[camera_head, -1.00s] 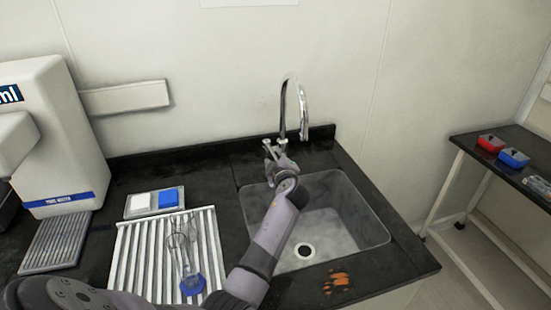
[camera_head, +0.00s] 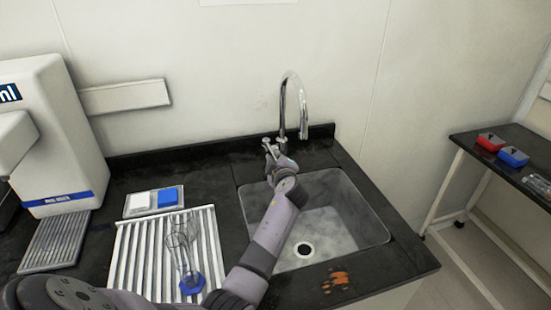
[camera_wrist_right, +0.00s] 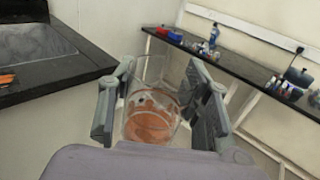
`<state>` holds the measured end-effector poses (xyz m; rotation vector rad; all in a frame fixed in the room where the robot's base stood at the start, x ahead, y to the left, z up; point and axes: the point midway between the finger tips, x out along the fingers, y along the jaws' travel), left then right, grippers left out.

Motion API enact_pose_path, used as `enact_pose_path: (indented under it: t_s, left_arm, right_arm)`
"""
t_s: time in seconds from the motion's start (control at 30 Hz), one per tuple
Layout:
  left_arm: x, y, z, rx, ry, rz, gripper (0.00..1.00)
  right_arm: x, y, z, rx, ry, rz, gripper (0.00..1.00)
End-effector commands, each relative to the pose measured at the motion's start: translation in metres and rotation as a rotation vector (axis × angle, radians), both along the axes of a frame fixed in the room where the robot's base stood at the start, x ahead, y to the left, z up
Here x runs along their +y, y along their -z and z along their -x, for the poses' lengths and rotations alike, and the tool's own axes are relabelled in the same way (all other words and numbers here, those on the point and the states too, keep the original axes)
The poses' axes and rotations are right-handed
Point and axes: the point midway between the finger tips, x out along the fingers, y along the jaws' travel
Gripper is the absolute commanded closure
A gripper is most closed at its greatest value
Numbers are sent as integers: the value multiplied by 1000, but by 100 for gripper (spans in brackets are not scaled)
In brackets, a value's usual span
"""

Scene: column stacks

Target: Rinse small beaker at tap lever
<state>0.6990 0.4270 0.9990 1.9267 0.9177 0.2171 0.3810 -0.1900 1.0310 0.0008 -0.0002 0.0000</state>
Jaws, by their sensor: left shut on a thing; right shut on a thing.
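The small beaker (camera_wrist_right: 150,122) is clear glass with orange-brown matter inside, seen in the right wrist view. My right gripper (camera_wrist_right: 160,78) is shut on it, one finger on each side, away from the sink and over the floor side of the room. The chrome tap (camera_head: 303,112) stands behind the sink. My left gripper (camera_head: 268,150) is at the tap's base on its left side, shut on the tap lever, which is mostly hidden by the gripper. No water stream can be made out. My right gripper does not show in the head view.
The sink (camera_head: 352,215) is empty, with orange stains (camera_head: 338,281) on its front counter edge. It also shows in the right wrist view (camera_wrist_right: 32,45). A drying rack (camera_head: 130,245) with glassware stands left. A side bench (camera_wrist_right: 240,65) holds bottles and boxes.

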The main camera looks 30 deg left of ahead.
Motion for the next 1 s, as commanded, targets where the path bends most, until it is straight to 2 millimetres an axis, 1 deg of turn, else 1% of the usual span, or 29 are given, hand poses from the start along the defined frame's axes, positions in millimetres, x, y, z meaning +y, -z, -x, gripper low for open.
enact_pose_path:
  t_s: [0.17, 0.27, 0.5, 0.87, 0.9, 1.0]
  left_arm:
    - [2, 2, 2, 4, 12, 2, 100]
    - [6, 2, 7, 4, 55, 3, 100]
    - [13, 1, 14, 5, 152, 1, 100]
    - [14, 2, 15, 3, 166, 0, 100]
    - [14, 2, 15, 3, 166, 0, 87]
    - [14, 2, 14, 3, 166, 0, 81]
  right_arm:
    - [0, -1, 0, 0, 0, 0, 84]
    - [0, -2, 0, 0, 0, 0, 84]
    - [0, -12, 0, 0, 0, 0, 84]
    - [0, -12, 0, 0, 0, 0, 84]
    - [0, -11, 0, 0, 0, 0, 84]
    - [0, -11, 0, 0, 0, 0, 84]
